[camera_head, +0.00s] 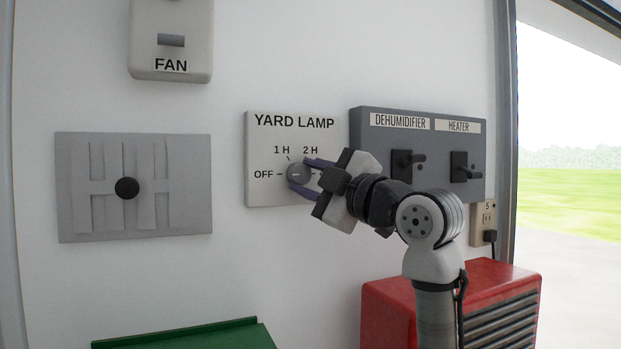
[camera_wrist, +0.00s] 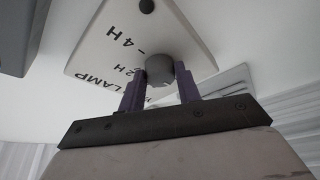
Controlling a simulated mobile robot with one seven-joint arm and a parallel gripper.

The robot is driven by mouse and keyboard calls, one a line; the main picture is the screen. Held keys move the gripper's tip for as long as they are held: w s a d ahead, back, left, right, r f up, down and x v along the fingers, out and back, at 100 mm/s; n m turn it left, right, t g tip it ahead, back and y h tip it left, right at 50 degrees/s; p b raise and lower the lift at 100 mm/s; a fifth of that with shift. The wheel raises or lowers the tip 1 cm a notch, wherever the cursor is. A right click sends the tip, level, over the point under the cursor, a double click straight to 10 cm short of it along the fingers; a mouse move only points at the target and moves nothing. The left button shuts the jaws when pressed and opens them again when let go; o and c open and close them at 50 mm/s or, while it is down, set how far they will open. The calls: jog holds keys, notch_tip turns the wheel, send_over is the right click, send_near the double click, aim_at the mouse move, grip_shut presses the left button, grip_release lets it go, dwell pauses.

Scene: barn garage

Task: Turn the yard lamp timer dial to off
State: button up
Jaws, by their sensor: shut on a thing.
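The yard lamp panel (camera_head: 262,195) is a pale plate on the white wall, with OFF at the left, 1 H and 2 H above its round grey dial (camera_head: 297,173). A small pale mark on the dial lies roughly level; I cannot tell surely which label it points to. My gripper (camera_head: 301,174) reaches in from the right, its purple fingers shut on the dial's sides. In the wrist view the dial (camera_wrist: 160,69) sits between the fingertips (camera_wrist: 161,80), with the panel (camera_wrist: 98,48) behind and 4 H readable. The arm hides the panel's right edge.
A grey dehumidifier and heater switch panel (camera_head: 436,142) is just right, partly behind my arm. A grey slotted plate with a black knob (camera_head: 127,188) is left, the fan switch (camera_head: 171,62) above. A red cabinet (camera_head: 400,290) and green surface (camera_head: 190,338) stand below.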

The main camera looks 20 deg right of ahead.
dwell(0.3)
jog(key=o, duration=1)
jog(key=b+v, duration=0.5)
jog(key=v, duration=0.8)
jog(key=shift+s+d, duration=0.15)
jog(key=shift+s, duration=0.25)
